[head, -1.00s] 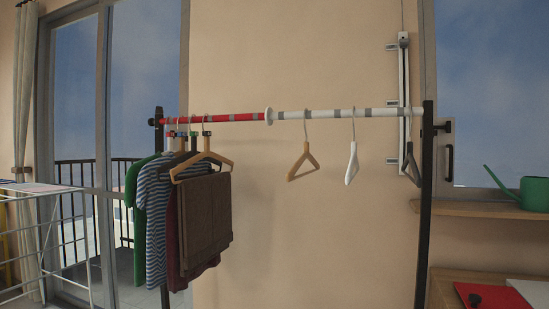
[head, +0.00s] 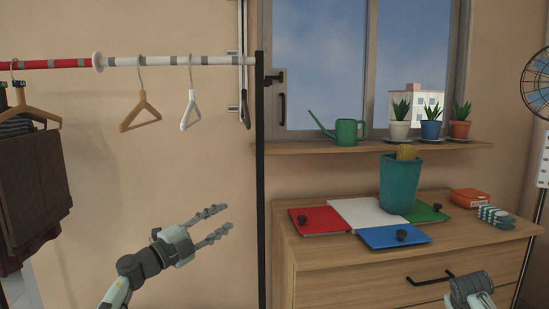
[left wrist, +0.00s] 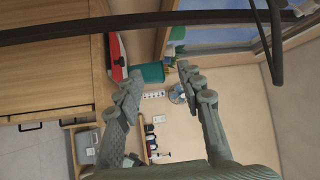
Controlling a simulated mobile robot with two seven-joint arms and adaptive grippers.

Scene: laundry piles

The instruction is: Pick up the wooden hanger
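An empty wooden hanger (head: 141,122) hangs by its hook from the white-striped part of the rack rail (head: 160,61) in the head view. Another wooden hanger (head: 32,112) hangs at the far left with brown trousers below it. My left gripper (head: 225,218) is below and to the right of the empty wooden hanger, apart from it. Its fingers are spread and empty; they also show open in the left wrist view (left wrist: 160,75), where I make out no hanger. Part of my right gripper (head: 470,285) shows at the lower right; its fingers are not clear.
A white hanger (head: 189,112) and a dark hanger (head: 244,110) hang right of the empty wooden one. The black rack post (head: 260,180) stands right of my left gripper. A wooden dresser (head: 330,260) with a teal bin (head: 400,185) is at the right.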

